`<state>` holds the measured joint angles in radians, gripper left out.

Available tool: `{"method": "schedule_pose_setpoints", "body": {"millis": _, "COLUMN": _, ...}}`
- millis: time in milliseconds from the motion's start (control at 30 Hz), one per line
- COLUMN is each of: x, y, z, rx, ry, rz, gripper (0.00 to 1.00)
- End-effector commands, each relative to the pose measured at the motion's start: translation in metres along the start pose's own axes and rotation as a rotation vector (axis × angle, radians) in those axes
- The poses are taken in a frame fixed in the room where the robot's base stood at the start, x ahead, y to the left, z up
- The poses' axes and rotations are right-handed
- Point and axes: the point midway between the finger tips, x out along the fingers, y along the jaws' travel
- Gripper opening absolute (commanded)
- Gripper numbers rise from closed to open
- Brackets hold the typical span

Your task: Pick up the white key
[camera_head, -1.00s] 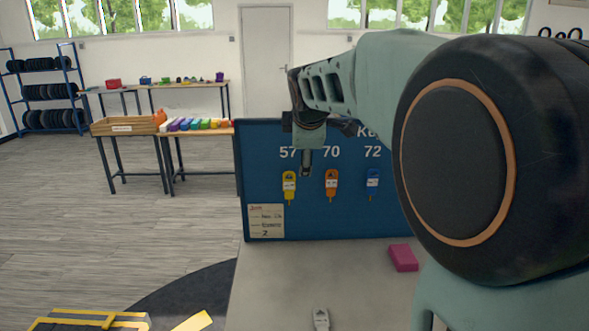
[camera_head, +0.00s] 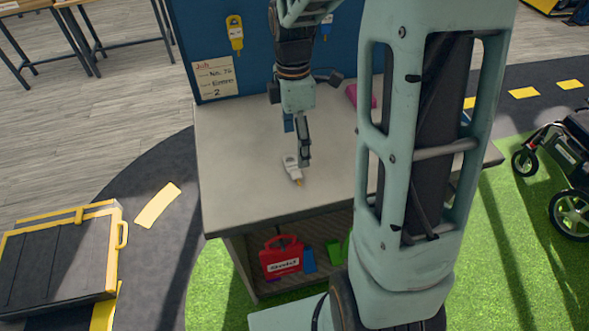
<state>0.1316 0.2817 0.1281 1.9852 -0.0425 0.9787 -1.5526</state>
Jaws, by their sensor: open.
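The white key (camera_head: 292,167) lies on the grey table top (camera_head: 236,165), near the middle of its front part. It has a pale tag-like body and a small yellowish tip towards the front. My gripper (camera_head: 303,159) points down right beside the key, at its right side. The jaws are open and appear close to table height. One finger partly overlaps the key in this view, so I cannot tell whether it touches or whether the key is between the fingers.
A blue board (camera_head: 203,58) with a yellow key (camera_head: 235,33) and a job card (camera_head: 214,77) stands behind the table. A magenta block (camera_head: 352,95) lies at the back right. A red box (camera_head: 281,258) sits on the shelf below. The table's left side is clear.

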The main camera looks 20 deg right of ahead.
Motion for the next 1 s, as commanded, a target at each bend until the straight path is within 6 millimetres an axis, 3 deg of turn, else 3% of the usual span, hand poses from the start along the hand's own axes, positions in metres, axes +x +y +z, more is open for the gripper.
{"method": "schedule_pose_setpoints", "body": {"millis": 333, "x": 0.045, "y": -0.003, "z": -0.004, "rx": 0.001, "ry": -0.001, "rz": -0.002, "gripper": 0.83}}
{"method": "schedule_pose_setpoints", "body": {"millis": 667, "x": 0.052, "y": -0.002, "z": -0.004, "rx": 0.001, "ry": -0.001, "rz": 0.002, "gripper": 0.83}}
{"method": "schedule_pose_setpoints", "body": {"millis": 1000, "x": 0.052, "y": -0.002, "z": -0.004, "rx": 0.001, "ry": -0.001, "rz": 0.002, "gripper": 0.49}}
